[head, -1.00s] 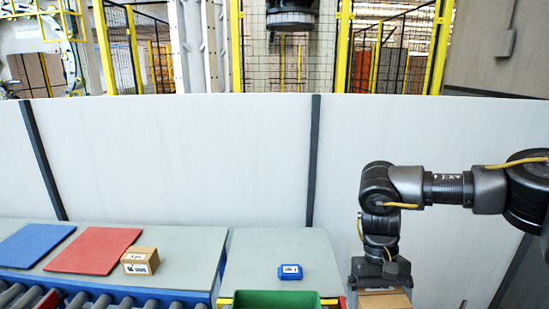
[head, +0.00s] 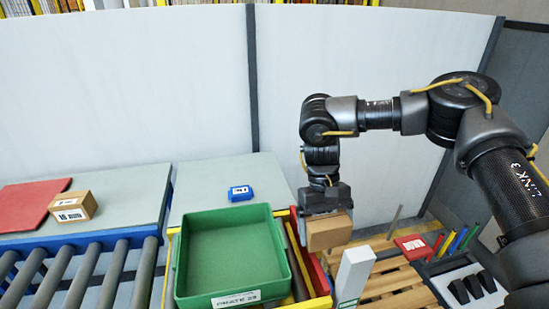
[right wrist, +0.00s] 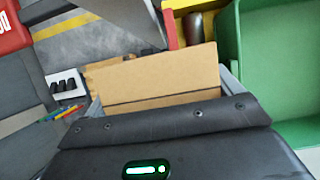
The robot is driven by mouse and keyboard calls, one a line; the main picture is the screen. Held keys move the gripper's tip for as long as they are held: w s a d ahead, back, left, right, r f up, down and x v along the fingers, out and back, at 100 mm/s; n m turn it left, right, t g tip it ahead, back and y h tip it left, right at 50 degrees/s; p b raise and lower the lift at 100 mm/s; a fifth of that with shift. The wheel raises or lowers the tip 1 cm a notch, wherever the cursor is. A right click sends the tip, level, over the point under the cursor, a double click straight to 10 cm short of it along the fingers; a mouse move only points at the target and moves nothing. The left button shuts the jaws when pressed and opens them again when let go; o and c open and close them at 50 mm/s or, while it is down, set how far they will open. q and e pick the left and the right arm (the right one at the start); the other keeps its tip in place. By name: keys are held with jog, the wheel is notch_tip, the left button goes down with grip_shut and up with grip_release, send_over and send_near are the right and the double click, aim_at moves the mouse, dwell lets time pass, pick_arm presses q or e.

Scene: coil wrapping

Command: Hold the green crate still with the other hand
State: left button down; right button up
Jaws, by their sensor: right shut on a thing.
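The green crate (head: 228,248) stands in the lower middle of the head view, upright, with nothing seen inside it. Its wall also fills the right side of the right wrist view (right wrist: 287,70). My right gripper (head: 327,211) is shut on a brown cardboard box (head: 329,234), just right of the crate's far right side. The box (right wrist: 155,78) shows between the fingers in the right wrist view. No gripper is seen touching the crate. My left gripper is not in view.
A yellow-edged holder (head: 172,262) surrounds the crate. A blue box (head: 240,193) lies on the grey table behind it. A small box (head: 73,206) and red mat (head: 28,203) lie left, behind rollers (head: 104,277). A white post (head: 353,274) and wooden pallet (head: 392,272) are right.

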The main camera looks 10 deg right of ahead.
aim_at(283, 237)
jog(key=shift+w+a+r+n+h, duration=0.2)
jog(key=shift+a+n+h, duration=0.35)
jog(key=shift+n, duration=0.65)
jog(key=a+r+n+t+h, duration=0.1)
jog(key=a+n, duration=0.1)
jog(key=n, duration=0.3)
jog(key=w+a+n+t+h, duration=0.1)
jog(key=a+n+t, duration=0.1)
jog(key=n, duration=0.4)
jog(key=w+a+r+n+t+h, duration=0.1)
jog(key=a+n+t, duration=0.1)
jog(key=a+n, duration=0.2)
jog(key=shift+w+a+r+n+h, duration=0.1)
jog(key=shift+r+n+h, duration=0.05)
jog(key=shift+n, duration=0.45)
jog(key=shift+w+a+r+n+h, duration=0.1)
jog(key=shift+r+n, duration=0.05)
jog(key=shift+n, duration=0.45)
jog(key=a+r+n+y, duration=0.1)
jog(key=a+n+y, duration=0.2)
jog(key=n, duration=0.8)
jog(key=w+a+r+n+y, duration=0.1)
jog(key=a+n, duration=0.4)
jog(key=n, duration=0.6)
jog(key=a+r+n+y, duration=0.2)
jog(key=a+n+y, duration=0.3)
jog(key=n, duration=0.7)
jog(key=shift+w+r, duration=0.15)
jog(key=shift+r, duration=0.1)
